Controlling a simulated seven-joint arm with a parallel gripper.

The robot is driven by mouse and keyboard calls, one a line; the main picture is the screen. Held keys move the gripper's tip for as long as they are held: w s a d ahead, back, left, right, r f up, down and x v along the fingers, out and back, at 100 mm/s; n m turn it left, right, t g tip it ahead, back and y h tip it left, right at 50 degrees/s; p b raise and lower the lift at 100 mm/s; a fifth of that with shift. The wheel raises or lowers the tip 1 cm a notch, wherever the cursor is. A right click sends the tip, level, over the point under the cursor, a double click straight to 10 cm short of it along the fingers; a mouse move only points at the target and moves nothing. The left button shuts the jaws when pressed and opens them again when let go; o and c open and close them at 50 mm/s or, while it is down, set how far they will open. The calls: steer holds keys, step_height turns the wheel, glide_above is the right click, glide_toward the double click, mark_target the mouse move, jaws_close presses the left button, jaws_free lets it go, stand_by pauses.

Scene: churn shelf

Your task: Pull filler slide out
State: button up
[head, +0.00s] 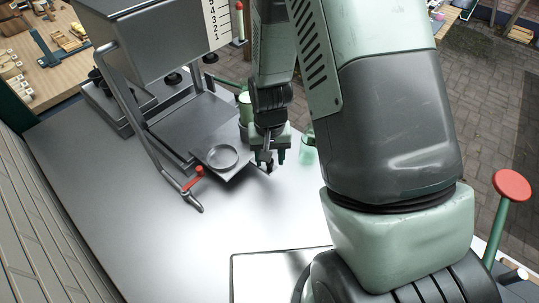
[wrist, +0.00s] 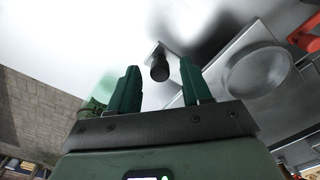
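The filler slide (head: 226,170) is a flat metal plate with a round ring-like recess, sticking out of the grey metal filler's near right side. A small dark knob (head: 268,169) sits at its right end. In the wrist view the slide (wrist: 222,62) lies to the right, with the recess near the right edge, and the dark knob (wrist: 159,69) is ahead between the fingers. My gripper (head: 269,158) points down at the knob. In the wrist view my gripper (wrist: 162,82) is open, with a wide gap between its green fingers. I cannot tell whether they touch the knob.
A translucent green cup (head: 308,151) is right of my gripper. The filler's hopper (head: 150,40) rises behind. The metal table (head: 120,190) is bare at the front left.

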step_height(320, 180, up, 11)
stand_by(0.6)
steer(key=shift+f, duration=0.1)
steer(key=s+d+r+t, duration=0.1)
steer(key=s+d+r, duration=0.1)
steer(key=r, duration=0.5)
steer(key=s+d+r+t, duration=0.2)
steer(key=r, duration=0.6)
steer(key=s+d+r+t, duration=0.2)
steer(key=s+d+r, duration=0.1)
steer(key=s+r, duration=0.7)
steer(key=s, duration=0.3)
steer(key=shift+t, duration=0.3)
